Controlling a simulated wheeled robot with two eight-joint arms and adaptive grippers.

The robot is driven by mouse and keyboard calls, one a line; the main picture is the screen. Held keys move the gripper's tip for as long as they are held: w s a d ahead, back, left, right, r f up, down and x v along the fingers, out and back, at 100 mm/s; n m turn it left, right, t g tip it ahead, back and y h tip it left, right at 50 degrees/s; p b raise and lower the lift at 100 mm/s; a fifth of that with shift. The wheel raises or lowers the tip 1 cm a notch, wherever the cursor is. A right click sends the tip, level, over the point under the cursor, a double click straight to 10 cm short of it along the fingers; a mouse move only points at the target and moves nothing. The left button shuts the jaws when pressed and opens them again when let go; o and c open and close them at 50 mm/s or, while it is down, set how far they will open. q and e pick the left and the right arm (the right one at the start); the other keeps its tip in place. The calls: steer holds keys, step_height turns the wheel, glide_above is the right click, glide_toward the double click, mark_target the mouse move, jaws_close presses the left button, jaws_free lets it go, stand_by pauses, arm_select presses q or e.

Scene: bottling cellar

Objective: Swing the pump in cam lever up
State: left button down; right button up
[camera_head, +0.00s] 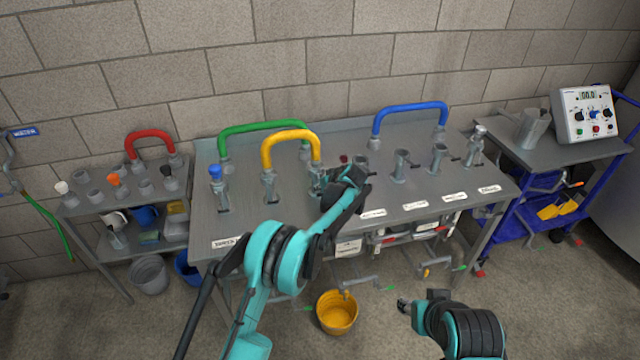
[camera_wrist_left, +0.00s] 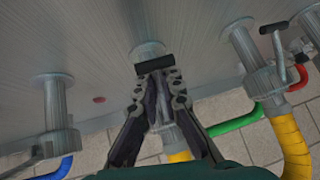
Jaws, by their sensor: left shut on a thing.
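My left gripper (camera_head: 338,182) reaches over the steel bench to the port at the right end of the yellow hose (camera_head: 290,136). In the left wrist view its fingers (camera_wrist_left: 155,78) are closed at a dark bar, the handle of the cam lever (camera_wrist_left: 148,67), right beside the grey port (camera_wrist_left: 150,48). The fingers hide much of this lever and coupling, so its exact angle is unclear. The yellow hose also shows in the wrist view (camera_wrist_left: 291,145). My right gripper (camera_head: 404,303) is low in front of the bench, apart from the ports; its jaws are too small to read.
Nearby on the bench (camera_head: 240,205) are the green hose (camera_head: 262,128), the blue hose (camera_head: 410,107) and several grey ports. A yellow bucket (camera_head: 337,313) stands on the floor. A blue cart (camera_head: 502,217) is at right, a shelf with a red hose (camera_head: 150,134) at left.

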arm_select(q)
steer(key=shift+s+r+g+h+p, duration=0.15)
steer(key=shift+r+g+h+p, duration=0.25)
steer(key=shift+g+p, duration=0.5)
steer(key=c, duration=1.6)
jaws_free()
steer(key=shift+s+d, duration=0.1)
steer(key=shift+c, duration=0.2)
steer(key=v, duration=1.2)
steer(key=shift+r, duration=0.1)
